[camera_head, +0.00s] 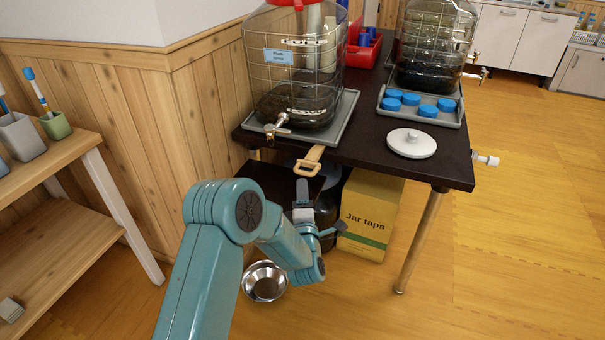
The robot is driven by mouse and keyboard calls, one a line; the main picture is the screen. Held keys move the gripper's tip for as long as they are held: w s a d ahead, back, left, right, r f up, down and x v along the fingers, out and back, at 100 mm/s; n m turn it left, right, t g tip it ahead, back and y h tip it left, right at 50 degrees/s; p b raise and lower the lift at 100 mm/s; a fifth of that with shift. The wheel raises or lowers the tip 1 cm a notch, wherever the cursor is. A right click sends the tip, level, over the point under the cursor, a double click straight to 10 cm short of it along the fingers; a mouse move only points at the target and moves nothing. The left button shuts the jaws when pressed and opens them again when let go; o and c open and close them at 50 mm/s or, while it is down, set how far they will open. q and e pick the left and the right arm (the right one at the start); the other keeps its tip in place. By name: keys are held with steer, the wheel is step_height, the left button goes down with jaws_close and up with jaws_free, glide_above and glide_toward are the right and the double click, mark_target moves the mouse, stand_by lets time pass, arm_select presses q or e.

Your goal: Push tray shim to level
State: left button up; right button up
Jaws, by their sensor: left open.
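The tray shim (308,162) is a light wooden wedge with a looped handle. It sticks out over the table's front edge from beneath the grey tray (347,108). A large glass jar (290,75) with a dark layer at its bottom, a blue label and a metal tap stands on that tray. Whether the tray is level is hard to tell. My left gripper (321,209) is open and empty, below and in front of the shim's handle, apart from it in the picture. My right gripper is not in view.
On the dark table (368,155) lie a white lid (411,144) and a second tray (448,118) with several blue caps by another jar (430,45). A "Jar taps" box (368,215) and a metal bowl (265,282) are below. Wooden shelves (70,205) stand left.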

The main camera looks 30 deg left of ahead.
mark_target(302, 173)
arm_select(q)
steer(key=x, duration=0.7)
steer(key=shift+w+a, duration=0.1)
steer(key=shift+w, duration=0.1)
